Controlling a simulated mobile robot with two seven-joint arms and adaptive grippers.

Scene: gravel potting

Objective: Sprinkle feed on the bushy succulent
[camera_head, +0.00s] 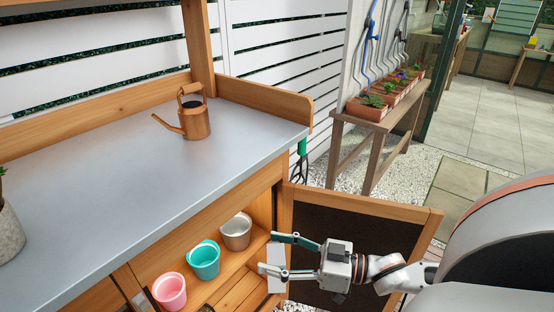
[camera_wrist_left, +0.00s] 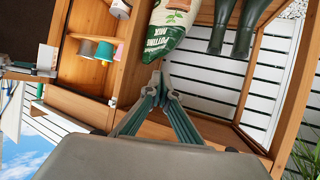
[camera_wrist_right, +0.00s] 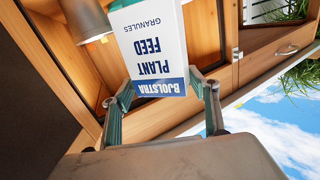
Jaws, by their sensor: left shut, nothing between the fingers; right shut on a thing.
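My right gripper (camera_head: 271,255) is shut on a white box of plant feed (camera_head: 272,277) in front of the open cabinet. In the right wrist view the box (camera_wrist_right: 150,45) sits between the fingers, its blue lettering upside down. My left gripper (camera_wrist_left: 159,72) is shut and empty; it shows only in the left wrist view, near a bag of potting mix (camera_wrist_left: 168,28). A grey pot (camera_head: 9,235) with a bit of green plant is cut off at the head view's left edge; I cannot tell whether it is the bushy succulent.
A copper watering can (camera_head: 195,120) stands on the grey benchtop (camera_head: 110,180), otherwise largely clear. Pink (camera_head: 170,291), teal (camera_head: 204,262) and grey (camera_head: 237,232) pails sit in the cabinet. The open door (camera_head: 350,235) is behind my right gripper. Rubber boots (camera_wrist_left: 240,30) show in the left wrist view.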

